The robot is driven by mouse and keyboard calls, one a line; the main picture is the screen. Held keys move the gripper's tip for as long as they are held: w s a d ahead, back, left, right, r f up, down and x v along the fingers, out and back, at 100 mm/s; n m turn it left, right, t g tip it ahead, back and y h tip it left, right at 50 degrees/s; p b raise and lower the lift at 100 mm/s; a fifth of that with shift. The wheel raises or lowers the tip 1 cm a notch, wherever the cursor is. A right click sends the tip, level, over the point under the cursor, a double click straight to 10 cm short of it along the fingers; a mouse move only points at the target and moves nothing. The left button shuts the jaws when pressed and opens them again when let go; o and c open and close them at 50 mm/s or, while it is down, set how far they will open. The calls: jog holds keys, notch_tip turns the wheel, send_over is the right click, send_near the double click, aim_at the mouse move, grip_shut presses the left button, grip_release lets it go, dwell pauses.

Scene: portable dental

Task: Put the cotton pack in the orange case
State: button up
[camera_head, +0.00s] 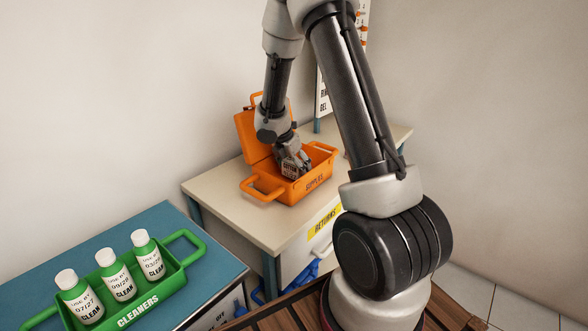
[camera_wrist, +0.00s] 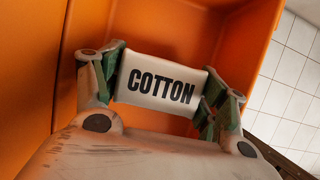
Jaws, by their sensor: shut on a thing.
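The orange case (camera_head: 308,183) stands open on the cream-topped table, its lid raised at the back left. Its orange inner walls (camera_wrist: 195,25) fill most of the wrist view. My gripper (camera_head: 292,168) reaches down into the case opening. In the wrist view my gripper (camera_wrist: 160,90) is shut on the white cotton pack (camera_wrist: 162,86), which has COTTON printed in black. The pack is held between the two fingers, with orange walls behind and to the left. I cannot tell whether it touches the case floor. In the head view the pack is hidden by the gripper and case.
The cream table (camera_head: 225,187) has bare top around the case and a yellow RETURNS label (camera_head: 325,222) on its front. A green CLEANERS tray (camera_head: 172,284) with three white-capped bottles (camera_head: 117,276) sits on a blue table (camera_head: 150,222) at lower left. Walls stand behind.

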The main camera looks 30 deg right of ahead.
jog(key=shift+f, duration=0.6)
jog(key=o, duration=1)
jog(key=shift+f, duration=0.1)
jog(key=s+a+r+m, duration=0.2)
jog(key=s+r+m, duration=0.15)
jog(key=r, duration=0.65)
jog(key=s+a+r+m, duration=0.1)
jog(key=s+r+m, duration=0.3)
jog(key=r, duration=0.6)
jog(key=s+a+r+m+t+y, duration=0.1)
jog(key=s+a+r+m+y, duration=0.1)
jog(key=s+m, duration=0.5)
jog(key=s+a+r+m+t+y, duration=0.1)
jog(key=s+r+m, duration=0.3)
jog(key=s, duration=1.3)
jog(key=shift+a+r+m+t+y, duration=0.25)
jog(key=shift+a+m+y, duration=0.35)
jog(key=shift+m, duration=1.25)
